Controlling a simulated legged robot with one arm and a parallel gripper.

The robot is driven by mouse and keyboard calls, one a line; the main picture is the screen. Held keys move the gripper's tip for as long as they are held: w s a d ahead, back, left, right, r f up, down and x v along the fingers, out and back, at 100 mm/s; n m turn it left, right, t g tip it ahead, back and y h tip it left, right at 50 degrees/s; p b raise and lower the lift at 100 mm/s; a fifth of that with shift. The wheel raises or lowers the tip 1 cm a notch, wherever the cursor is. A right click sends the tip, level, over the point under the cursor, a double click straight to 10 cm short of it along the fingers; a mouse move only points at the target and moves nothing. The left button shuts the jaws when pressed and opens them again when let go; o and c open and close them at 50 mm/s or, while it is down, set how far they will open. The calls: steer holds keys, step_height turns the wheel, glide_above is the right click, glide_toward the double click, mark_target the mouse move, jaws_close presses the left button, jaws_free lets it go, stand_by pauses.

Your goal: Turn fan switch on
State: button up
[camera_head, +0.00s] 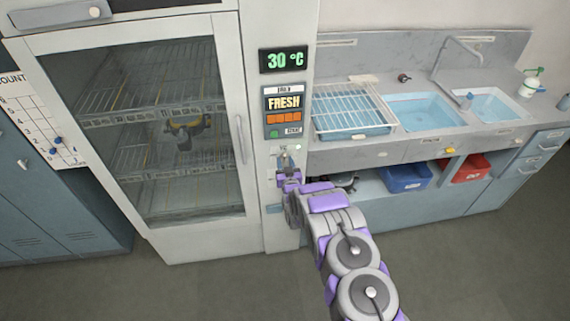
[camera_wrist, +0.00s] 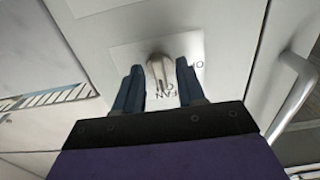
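The fan switch (camera_wrist: 157,73) is a small beige lever on a white plate (camera_wrist: 125,54) lettered "FAN" on the cabinet's front panel. In the wrist view it stands between my gripper's two dark fingers (camera_wrist: 160,85), which are apart on either side of it. I cannot tell whether either finger touches it. Part of the plate's lettering is hidden by my gripper. In the head view the switch area (camera_head: 284,157) is just above my purple and grey gripper (camera_head: 286,176), below the "FRESH" panel.
A glass-door cabinet (camera_head: 150,120) with wire racks is left of the switch, its door handle (camera_head: 241,139) close by. A temperature display (camera_head: 283,60) reads 30 °C. To the right are a dish rack (camera_head: 350,108), sinks (camera_head: 424,112), and blue (camera_head: 404,178) and red (camera_head: 471,169) bins.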

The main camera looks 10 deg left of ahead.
steer(key=shift+s, duration=0.1)
steer(key=p+v, duration=0.1)
steer(key=v, duration=1.6)
steer(key=shift+r, duration=0.1)
steer(key=w+d+r+m+g+h, duration=0.1)
steer(key=w+d+r+g+h, duration=0.25)
steer(key=d+r, duration=0.2)
steer(key=s+d+r+m+g+b, duration=0.1)
steer(key=s+d+r+g+b, duration=0.1)
steer(key=s+d+r+g, duration=0.65)
steer(key=s+r, duration=0.3)
steer(key=s, duration=0.9)
steer(key=s+d+r+g+h+b, duration=0.1)
steer(key=s+r+g, duration=0.3)
steer(key=s, duration=1)
steer(key=s+d+r+m+g, duration=0.1)
steer(key=s+d+r+g, duration=0.2)
steer(key=s+r, duration=0.4)
steer(key=s, duration=0.7)
steer(key=shift+s+d+r, duration=0.15)
steer(key=shift+s+r, duration=0.05)
steer(key=shift+s, duration=0.2)
